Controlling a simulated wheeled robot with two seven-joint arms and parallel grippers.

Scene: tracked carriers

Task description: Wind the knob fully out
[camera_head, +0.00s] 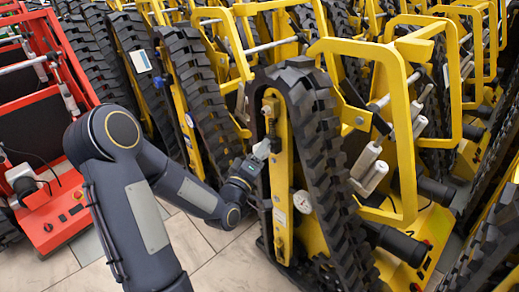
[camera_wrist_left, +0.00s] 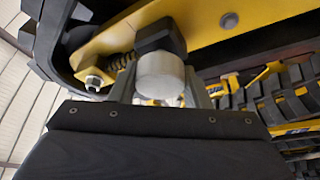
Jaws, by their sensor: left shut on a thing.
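The knob (camera_wrist_left: 160,77) is a pale grey round cylinder in the left wrist view, in front of a dark block on the yellow side plate (camera_wrist_left: 225,30) of a tracked carrier. My left gripper (camera_wrist_left: 160,92) is shut on the knob, with one finger on either side of it. In the head view my left gripper (camera_head: 260,153) reaches the yellow plate inside the near carrier's black track (camera_head: 325,165). There the knob is mostly covered by the gripper, and its turn cannot be read. My right gripper is in neither view.
A coil spring (camera_wrist_left: 120,62) and a bolt nut (camera_wrist_left: 94,82) sit left of the knob. More yellow carriers crowd behind and right; a red machine (camera_head: 55,215) stands left. Tiled floor (camera_head: 205,250) is free in front.

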